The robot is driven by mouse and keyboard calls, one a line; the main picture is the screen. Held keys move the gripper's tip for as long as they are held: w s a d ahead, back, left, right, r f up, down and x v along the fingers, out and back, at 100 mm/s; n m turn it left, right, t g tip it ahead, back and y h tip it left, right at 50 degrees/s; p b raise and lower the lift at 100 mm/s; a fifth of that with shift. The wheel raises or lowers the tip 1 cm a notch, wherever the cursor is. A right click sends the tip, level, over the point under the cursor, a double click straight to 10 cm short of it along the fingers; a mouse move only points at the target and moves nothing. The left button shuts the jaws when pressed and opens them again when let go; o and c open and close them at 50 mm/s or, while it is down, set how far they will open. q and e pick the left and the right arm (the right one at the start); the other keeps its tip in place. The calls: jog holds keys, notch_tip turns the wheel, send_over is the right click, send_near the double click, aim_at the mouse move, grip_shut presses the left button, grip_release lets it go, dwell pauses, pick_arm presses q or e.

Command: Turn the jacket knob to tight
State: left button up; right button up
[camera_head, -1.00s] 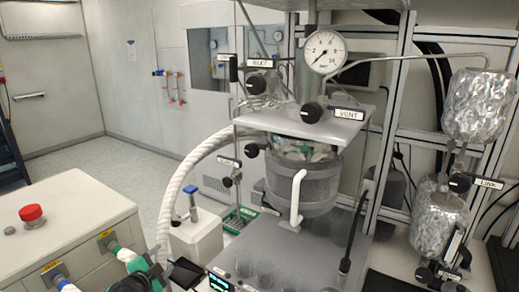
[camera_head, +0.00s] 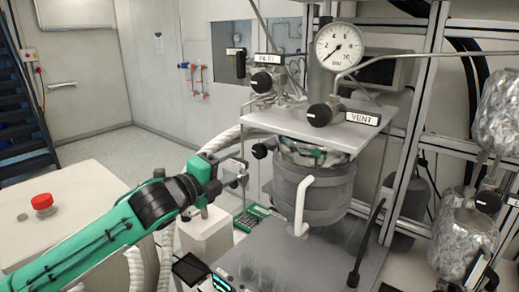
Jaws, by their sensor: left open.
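My left arm comes in green from the left, and its open gripper (camera_head: 238,172) is at the left side of the reactor vessel (camera_head: 318,190). A small black knob (camera_head: 260,150) shows just right of the gripper, below the vessel's top plate (camera_head: 300,124). I cannot read a jacket label; the label and lower knob left of the vessel are largely hidden by the gripper. I cannot tell whether the fingers touch anything. Black knobs stand by the INLET label (camera_head: 267,58) and the VENT label (camera_head: 362,118). My right gripper is not in view.
A pressure gauge (camera_head: 339,46) stands above the vessel. A white handle (camera_head: 302,205) sticks out at its front. A thick white hose (camera_head: 222,139) curves behind my gripper. Foil-wrapped vessels (camera_head: 465,240) are at right. A red button (camera_head: 42,202) sits on the left cabinet.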

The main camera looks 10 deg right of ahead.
aim_at(257, 152)
pick_arm(q)
jog(key=p+x, duration=0.3)
jog(key=x, duration=0.7)
jog(key=shift+r+p, duration=0.1)
jog(key=shift+p, duration=0.2)
jog(key=shift+x, duration=0.8)
